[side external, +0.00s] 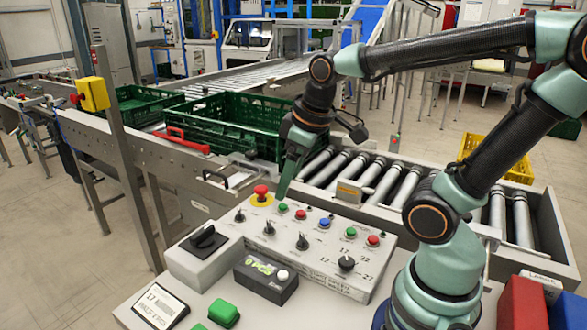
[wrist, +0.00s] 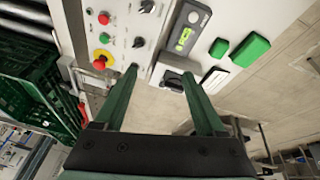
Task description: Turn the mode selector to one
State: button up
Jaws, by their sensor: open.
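The control panel (side external: 325,266) has several small black selector knobs, one of them in the middle (side external: 302,242). A round black dial (side external: 346,263) with numbers around it is at its right end. A grey box with a large black rotary switch (side external: 203,240) stands at the panel's left. I cannot read which of these is the mode selector. My gripper (side external: 285,190) points down over the panel's back edge, near a green button. In the wrist view my gripper (wrist: 160,72) is open with nothing between its fingers; knobs (wrist: 138,41) show beyond the left fingertip.
A red emergency stop (side external: 261,192) stands up at the panel's back left. A black box with a display (side external: 266,279) and a green block (side external: 223,313) are in front. Green crates (side external: 225,123) stand on the conveyor behind; rollers (side external: 370,178) run right of them.

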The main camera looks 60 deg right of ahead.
aim_at(303, 238)
jog(key=d+f+n+g, duration=0.1)
jog(key=d+f+n, duration=0.1)
jog(key=f, duration=0.4)
jog(key=d+f+n+g, duration=0.1)
jog(key=d+f+n, duration=0.1)
jog(key=f, duration=0.3)
jog(key=d+f+n+g, duration=0.1)
jog(key=f+n+g, duration=0.1)
jog(key=f, duration=0.4)
jog(key=shift+w+d+f, duration=0.2)
jog(key=shift+d+f, duration=0.1)
jog(key=shift+d, duration=0.1)
grip_shut()
